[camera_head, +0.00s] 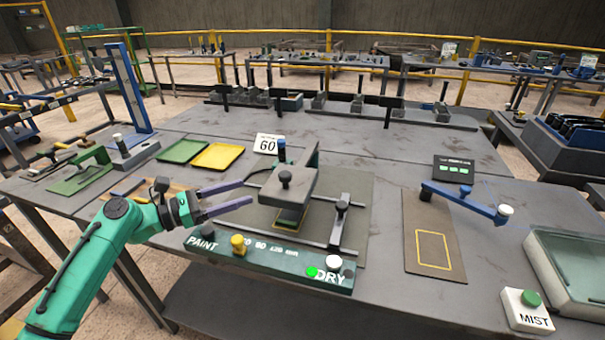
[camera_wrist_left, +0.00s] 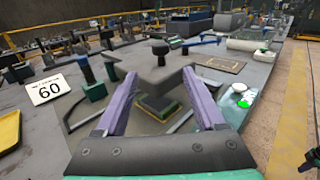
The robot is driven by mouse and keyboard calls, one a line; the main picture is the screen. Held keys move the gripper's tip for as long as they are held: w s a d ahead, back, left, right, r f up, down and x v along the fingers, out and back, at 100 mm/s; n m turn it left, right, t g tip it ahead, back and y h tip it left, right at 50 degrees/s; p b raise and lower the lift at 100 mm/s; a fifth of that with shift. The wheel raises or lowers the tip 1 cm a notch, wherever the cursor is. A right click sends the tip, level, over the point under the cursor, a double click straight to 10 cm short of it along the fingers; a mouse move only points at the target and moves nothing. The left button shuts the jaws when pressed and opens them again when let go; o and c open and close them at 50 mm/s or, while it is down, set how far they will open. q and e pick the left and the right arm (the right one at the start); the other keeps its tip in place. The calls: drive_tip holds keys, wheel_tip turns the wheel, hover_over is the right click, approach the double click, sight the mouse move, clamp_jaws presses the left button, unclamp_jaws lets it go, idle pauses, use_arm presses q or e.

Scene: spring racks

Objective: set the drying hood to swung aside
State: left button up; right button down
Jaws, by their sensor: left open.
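The drying hood (camera_head: 298,190) is a grey block on a raised arm with a dark knob on top. It stands over a dark mat (camera_head: 352,215) and hides most of a yellow-edged spot there. In the left wrist view the hood (camera_wrist_left: 155,68) is just beyond my fingertips. A dark green block (camera_wrist_left: 158,105) with a yellow edge shows beneath it, between the fingers. My left gripper (camera_head: 248,194), with purple fingers, is open and empty to the left of the hood. No contact can be made out.
A panel marked PAINT and DRY (camera_head: 268,262), with knobs and a lit green light, lies in front. A sign reading 60 (camera_wrist_left: 49,90) stands behind. A blue arm (camera_head: 462,200) and a MIST button box (camera_head: 525,310) are at right. Yellow (camera_head: 217,156) and green trays lie behind left.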

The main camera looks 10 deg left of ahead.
sight(285, 178)
use_arm(q)
drive_tip(key=x, duration=0.2)
drive_tip(key=p+x, duration=0.1)
drive_tip(key=x, duration=0.1)
drive_tip(key=r+p+x, duration=0.1)
drive_tip(key=x, duration=0.1)
drive_tip(key=shift+w+d, duration=0.15)
drive_tip(key=shift+d, duration=0.15)
drive_tip(key=x, duration=0.4)
drive_tip(key=p+x, duration=0.1)
drive_tip(key=shift+w+d+f, duration=0.25)
drive_tip(key=shift+w+d, duration=0.05)
use_arm(e)
drive_tip(key=r, duration=0.1)
drive_tip(key=s+a+r, duration=0.1)
drive_tip(key=r, duration=0.1)
drive_tip(key=shift+s+a+r, duration=0.15)
drive_tip(key=shift+a, duration=0.1)
use_arm(q)
drive_tip(key=shift+c, duration=0.3)
clamp_jaws()
use_arm(e)
drive_tip(key=shift+d, duration=0.25)
drive_tip(key=shift+a, duration=0.2)
